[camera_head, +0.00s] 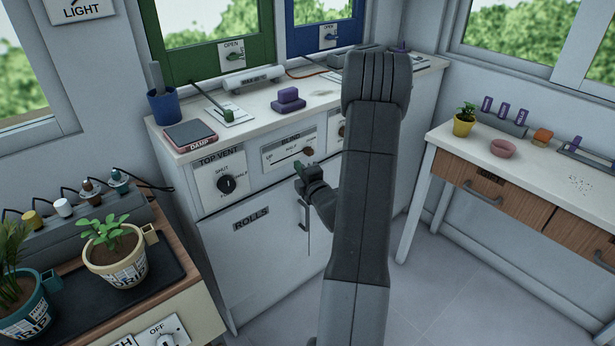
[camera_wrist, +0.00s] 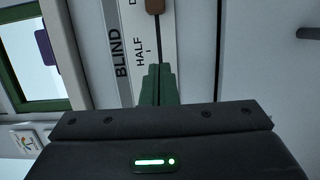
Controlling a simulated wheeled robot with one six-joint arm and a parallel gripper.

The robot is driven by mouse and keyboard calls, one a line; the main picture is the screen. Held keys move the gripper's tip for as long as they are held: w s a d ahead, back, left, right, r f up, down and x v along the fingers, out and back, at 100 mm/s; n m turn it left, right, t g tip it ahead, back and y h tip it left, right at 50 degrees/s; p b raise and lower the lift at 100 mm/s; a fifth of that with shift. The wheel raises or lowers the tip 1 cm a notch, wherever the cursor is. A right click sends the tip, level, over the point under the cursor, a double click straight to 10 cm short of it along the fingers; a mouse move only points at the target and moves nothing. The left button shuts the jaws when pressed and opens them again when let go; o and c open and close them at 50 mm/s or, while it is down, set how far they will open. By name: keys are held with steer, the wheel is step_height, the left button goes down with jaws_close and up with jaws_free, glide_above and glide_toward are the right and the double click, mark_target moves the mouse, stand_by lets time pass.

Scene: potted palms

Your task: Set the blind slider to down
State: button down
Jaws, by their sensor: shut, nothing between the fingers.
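The blind panel (camera_head: 279,150) is a white plate on the front of the white cabinet, with a dark slot and the labels BLIND and HALF. Its brown slider knob (camera_head: 308,151) sits toward the right end of the slot. In the wrist view the knob (camera_wrist: 155,6) is at the top edge beside a letter D; the rest of that label is cut off. My gripper (camera_head: 299,165) is just below the panel in the head view. In the wrist view its green fingertips (camera_wrist: 158,72) are shut and empty, over the slot near HALF, apart from the knob.
The TOP VENT dial (camera_head: 227,184) is left of the panel, and another dial (camera_head: 341,130) is partly hidden by my arm. The ROLLS door with its handle (camera_head: 304,214) is below. A countertop (camera_head: 263,112) with purple blocks is above. Floor (camera_head: 440,262) is clear at right.

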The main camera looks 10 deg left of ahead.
mark_target(312, 153)
steer(key=x, duration=0.3)
steer(key=shift+w+d, duration=1.05)
steer(key=shift+w, duration=0.05)
steer(key=shift+w+d, duration=0.25)
steer(key=shift+w, duration=0.1)
steer(key=shift+w+d+p, duration=0.4)
steer(key=shift+w+d, duration=0.6)
steer(key=shift+w, duration=0.25)
steer(key=shift+s, duration=0.1)
